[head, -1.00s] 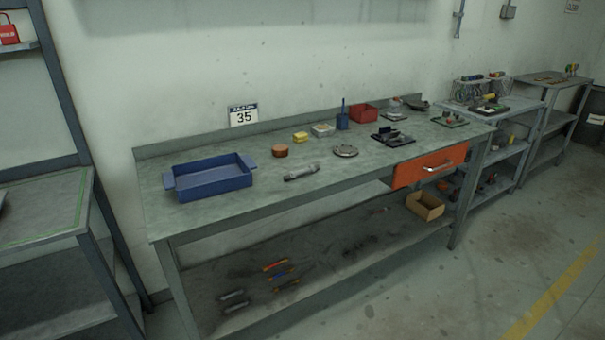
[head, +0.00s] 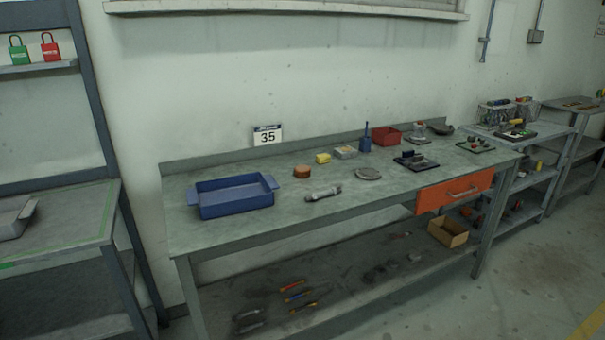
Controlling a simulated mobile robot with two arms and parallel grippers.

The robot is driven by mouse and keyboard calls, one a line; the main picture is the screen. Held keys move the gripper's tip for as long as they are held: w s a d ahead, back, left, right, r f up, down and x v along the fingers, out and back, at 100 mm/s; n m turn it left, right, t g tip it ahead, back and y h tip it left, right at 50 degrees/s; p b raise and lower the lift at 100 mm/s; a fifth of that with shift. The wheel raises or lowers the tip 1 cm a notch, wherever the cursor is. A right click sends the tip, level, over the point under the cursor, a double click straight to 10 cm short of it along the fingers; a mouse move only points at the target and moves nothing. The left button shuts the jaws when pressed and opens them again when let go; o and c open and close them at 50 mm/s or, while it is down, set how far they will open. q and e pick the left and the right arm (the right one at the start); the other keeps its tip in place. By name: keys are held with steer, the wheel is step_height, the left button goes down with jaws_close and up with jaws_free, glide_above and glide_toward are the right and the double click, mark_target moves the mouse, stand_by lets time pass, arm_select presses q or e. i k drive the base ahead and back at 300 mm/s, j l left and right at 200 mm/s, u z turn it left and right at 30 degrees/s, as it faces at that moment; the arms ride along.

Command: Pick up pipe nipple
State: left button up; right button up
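A short grey metal pipe piece, which looks like the pipe nipple (head: 323,193), lies on the workbench (head: 240,228) near its front edge. It is to the right of the blue tray (head: 236,203) and to the left of a flat round grey disc (head: 368,173). Nothing covers it. Neither of my grippers shows in the head view.
Behind the pipe piece are a brown round block (head: 302,171), a yellow block (head: 323,158) and a blue holder (head: 366,142). An orange drawer (head: 454,192) hangs under the bench's right part. Bare bench top surrounds the pipe piece. A shelf rack (head: 92,130) stands at the left.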

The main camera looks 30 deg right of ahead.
mark_target(314, 198)
steer(key=i+l+u, duration=0.1)
steer(key=l, duration=0.3)
steer(key=i+l, duration=0.25)
steer(key=l, duration=0.15)
steer(key=i+l+u, duration=0.15)
steer(key=l, duration=0.25)
steer(key=i+l, duration=0.15)
steer(key=l, duration=0.25)
steer(key=i+l+u, duration=0.15)
steer(key=l, duration=0.25)
